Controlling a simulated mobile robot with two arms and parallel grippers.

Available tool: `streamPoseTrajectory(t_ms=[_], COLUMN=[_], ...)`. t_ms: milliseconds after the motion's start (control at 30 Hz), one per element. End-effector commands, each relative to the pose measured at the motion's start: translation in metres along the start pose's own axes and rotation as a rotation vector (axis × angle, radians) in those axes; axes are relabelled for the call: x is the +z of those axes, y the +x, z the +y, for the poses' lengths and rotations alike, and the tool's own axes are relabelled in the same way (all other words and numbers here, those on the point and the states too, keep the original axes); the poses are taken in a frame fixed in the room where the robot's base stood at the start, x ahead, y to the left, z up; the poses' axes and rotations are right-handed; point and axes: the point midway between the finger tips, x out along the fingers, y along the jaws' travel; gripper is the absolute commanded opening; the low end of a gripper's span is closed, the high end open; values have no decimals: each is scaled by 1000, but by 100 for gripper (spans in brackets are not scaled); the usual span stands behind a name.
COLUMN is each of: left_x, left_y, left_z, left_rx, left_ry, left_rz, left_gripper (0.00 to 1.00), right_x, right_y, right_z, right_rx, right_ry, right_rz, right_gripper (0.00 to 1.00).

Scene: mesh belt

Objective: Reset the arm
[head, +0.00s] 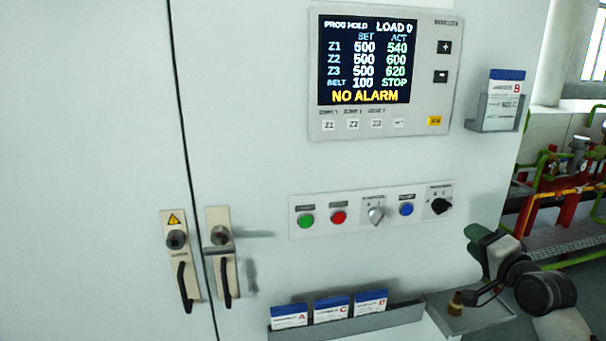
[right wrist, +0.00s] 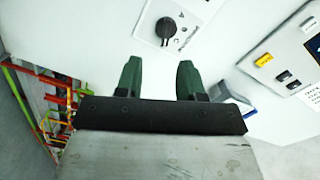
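My right arm comes in at the lower right of the head view. Its gripper (head: 484,243) has dark green fingers and is in front of the cabinet, just below and right of the black rotary knob (head: 440,206). In the right wrist view, the gripper (right wrist: 159,70) is open, its two fingers apart with nothing between them. The black knob (right wrist: 170,31) shows beyond the fingertips there, apart from them. My left gripper is not in view.
The pale cabinet carries a display (head: 367,60), a button strip (head: 322,216), door handles (head: 183,265) and a card rack (head: 345,325). A small brass-coloured object (head: 456,299) stands on a grey shelf (head: 485,318) beneath my right gripper. Pipes (head: 570,185) stand at right.

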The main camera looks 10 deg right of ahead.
Motion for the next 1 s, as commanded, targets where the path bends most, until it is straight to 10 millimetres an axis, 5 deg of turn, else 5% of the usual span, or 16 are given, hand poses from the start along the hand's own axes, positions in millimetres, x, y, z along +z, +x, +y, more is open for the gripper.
streamPoseTrajectory(t_ms=[233, 400, 500, 700, 1000], left_x=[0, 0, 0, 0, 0], left_y=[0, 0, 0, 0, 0], left_z=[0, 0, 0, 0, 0], left_rx=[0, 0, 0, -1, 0], left_ry=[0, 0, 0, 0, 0], left_rz=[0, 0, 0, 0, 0], left_gripper=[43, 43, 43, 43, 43], right_x=[127, 225, 263, 306, 337], right_y=[-35, -102, -144, -209, -291], right_z=[76, 126, 141, 152, 148], right_rx=[240, 413, 483, 571, 658], right_ry=[-307, -597, -732, -905, -1058], right_rz=[-247, -500, -631, -828, -1069], right_gripper=[38, 38, 38, 38, 38])
